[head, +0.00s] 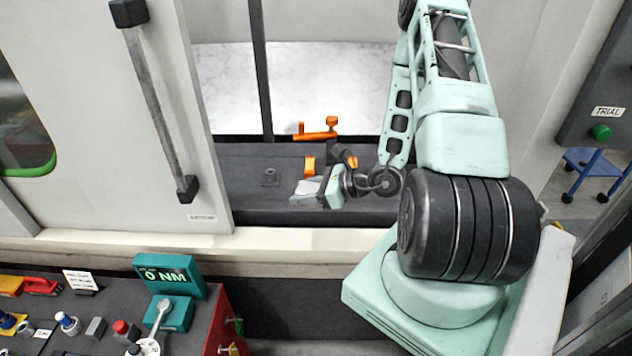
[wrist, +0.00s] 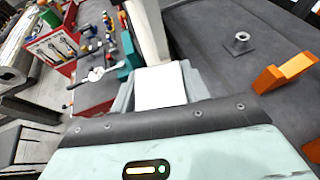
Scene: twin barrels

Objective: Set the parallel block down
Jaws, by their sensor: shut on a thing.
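The parallel block (head: 304,187) is a pale, flat-faced piece at the end of my gripper (head: 311,196) in the head view. In the wrist view the block (wrist: 160,86) shows as a white face between the two grey fingers of my gripper (wrist: 158,98), which is shut on it. In the head view the block appears over the dark grey bed inside the machine opening (head: 240,205). I cannot tell whether its underside touches the bed or hangs above it.
A small grey fitting (head: 270,178) stands on the bed left of the block. An orange clamp (head: 318,134) and another orange piece (head: 309,165) are behind it. The sliding door (head: 160,120) borders the opening at left. A tool cart (head: 228,310) stands at front left.

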